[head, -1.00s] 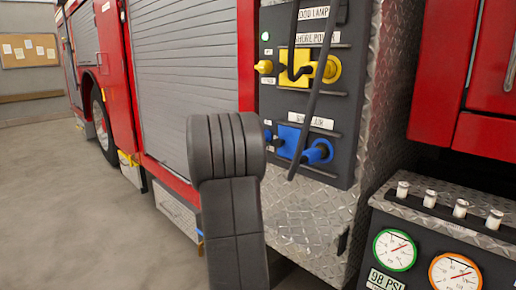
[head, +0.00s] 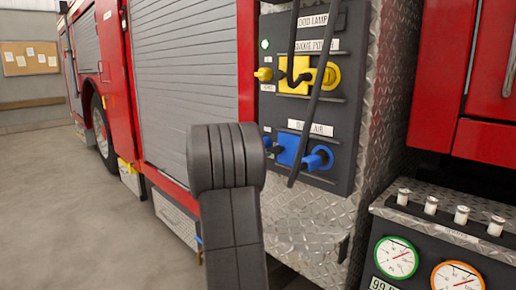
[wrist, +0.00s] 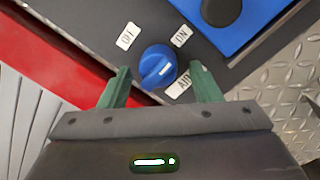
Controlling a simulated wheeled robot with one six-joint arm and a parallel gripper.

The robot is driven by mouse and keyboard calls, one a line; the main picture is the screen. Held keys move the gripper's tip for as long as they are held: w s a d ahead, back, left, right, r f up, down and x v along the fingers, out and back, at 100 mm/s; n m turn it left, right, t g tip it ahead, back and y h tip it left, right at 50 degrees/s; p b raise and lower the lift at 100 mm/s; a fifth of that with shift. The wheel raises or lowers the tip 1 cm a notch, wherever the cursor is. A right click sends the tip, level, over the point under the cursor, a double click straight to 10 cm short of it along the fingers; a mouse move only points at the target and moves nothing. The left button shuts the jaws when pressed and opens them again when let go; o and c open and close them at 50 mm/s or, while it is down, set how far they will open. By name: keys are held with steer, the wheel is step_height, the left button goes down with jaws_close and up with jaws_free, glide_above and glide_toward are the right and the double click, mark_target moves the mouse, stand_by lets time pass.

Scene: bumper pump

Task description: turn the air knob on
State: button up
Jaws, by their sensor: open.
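A gap shows on both sides; I cannot tell the depth between fingertips and panel. In the head view my arm hides the gripper; part of the knob (head: 267,141) shows beside it.
A blue air coupling (head: 317,158) sits right of the knob, with a black cable (head: 318,85) hanging in front. Yellow shore power fittings (head: 294,75) are above. A gauge box (head: 425,240) stands at lower right. The floor (head: 70,200) at left is clear.

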steer(key=p+v, duration=0.1)
steer(key=v, duration=1.2)
steer(key=shift+s+a, duration=0.25)
steer(key=x, duration=1.4)
steer(key=shift+b, duration=0.35)
steer(key=shift+a, duration=0.1)
steer(key=shift+s, duration=0.15)
